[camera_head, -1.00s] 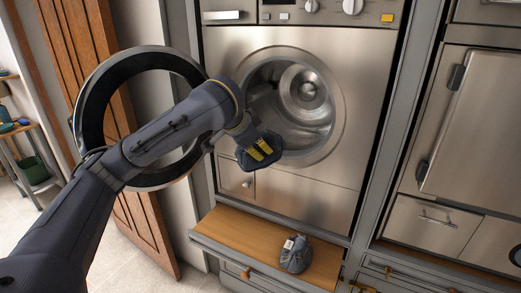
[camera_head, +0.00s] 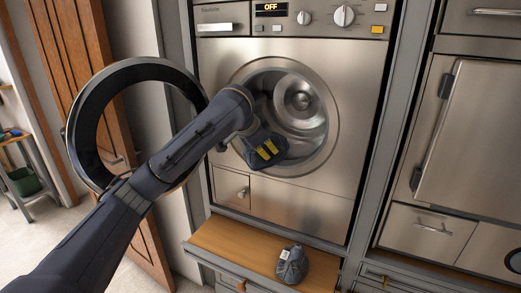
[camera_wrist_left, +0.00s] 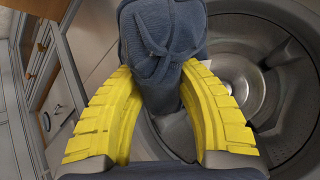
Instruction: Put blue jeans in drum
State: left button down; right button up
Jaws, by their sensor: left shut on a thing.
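My left gripper (camera_head: 267,149) is shut on a folded dark blue garment, the blue jeans (camera_head: 251,156). In the left wrist view the jeans (camera_wrist_left: 163,35) stand up between the yellow fingers, with a tied band around the bundle. The gripper and jeans are at the lower left of the washer's round opening, overlapping its rim in the head view. How deep they are is hard to tell. The metal drum (camera_head: 312,122) shows empty where it is visible; it also shows in the left wrist view (camera_wrist_left: 240,72). My right gripper is not in view.
The round washer door (camera_head: 84,118) is swung open to the left, behind my left arm. A grey-blue bundle with a white tag (camera_head: 292,266) lies on the wooden pull-out shelf (camera_head: 228,243) below. The washer display (camera_head: 270,9) reads OFF. Cabinets flank the washer.

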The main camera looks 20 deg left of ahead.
pick_arm(q)
jog(key=w+d+f, duration=0.1)
jog(key=w+f, duration=0.1)
jog(key=w, duration=1.1)
jog(key=w+d+f, duration=0.1)
jog(key=w+f, duration=0.1)
jog(key=w, duration=1.2)
jog(key=shift+w+d, duration=0.2)
jog(key=shift+w+f, duration=0.15)
jog(key=shift+f, duration=0.05)
dwell(0.3)
jog(key=c, duration=0.9)
grip_release()
jog(key=shift+o, duration=0.2)
jog(key=s+a+r, duration=0.2)
jog(key=s+r, duration=0.1)
jog(key=s, duration=1.2)
jog(key=shift+s+r, duration=0.2)
jog(key=shift+s, duration=0.05)
